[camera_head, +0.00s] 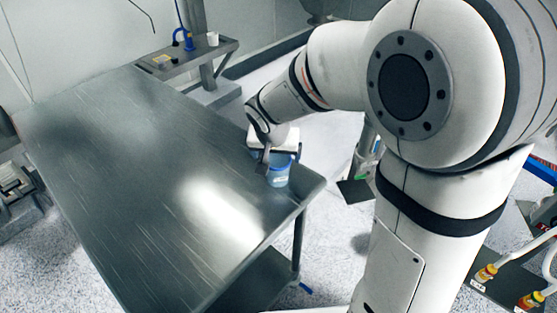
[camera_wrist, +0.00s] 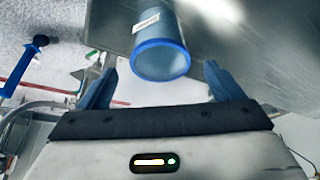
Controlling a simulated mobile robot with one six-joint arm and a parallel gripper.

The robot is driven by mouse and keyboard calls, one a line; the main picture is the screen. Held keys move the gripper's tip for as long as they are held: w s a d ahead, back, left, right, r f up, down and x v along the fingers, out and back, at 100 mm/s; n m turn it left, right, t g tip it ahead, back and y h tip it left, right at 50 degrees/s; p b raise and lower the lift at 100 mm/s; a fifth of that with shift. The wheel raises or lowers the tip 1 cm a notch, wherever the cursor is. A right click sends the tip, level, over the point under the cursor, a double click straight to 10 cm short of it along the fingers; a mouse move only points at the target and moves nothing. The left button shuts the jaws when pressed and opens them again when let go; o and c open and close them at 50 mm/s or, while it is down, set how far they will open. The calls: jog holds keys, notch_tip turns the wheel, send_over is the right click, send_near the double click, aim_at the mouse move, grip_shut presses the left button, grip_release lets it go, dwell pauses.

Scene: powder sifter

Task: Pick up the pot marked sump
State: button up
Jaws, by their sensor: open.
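A blue translucent pot (camera_head: 278,172) stands near the right edge of the steel table (camera_head: 130,150). In the wrist view the pot (camera_wrist: 160,50) shows a blue rim and a white label on its side; I cannot read the label. My gripper (camera_head: 268,158) is at the pot, partly hidden by my own wrist in the head view. In the wrist view my gripper (camera_wrist: 162,82) is open, with one blue-grey finger to each side of the pot's rim end and visible gaps between. The pot is not held.
The table is otherwise bare, with a wide clear surface left of the pot. A small side bench (camera_head: 190,58) at the back holds a white cup (camera_head: 213,39) and a blue item (camera_head: 183,40). Bottles (camera_head: 487,272) stand at the lower right, beyond my arm.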

aim_at(278, 163)
jog(key=x, duration=0.7)
jog(key=shift+w+f+p, duration=0.1)
jog(key=shift+w+p, duration=0.2)
jog(key=shift+p, duration=0.05)
jog(key=shift+c, duration=0.2)
jog(key=c, duration=1)
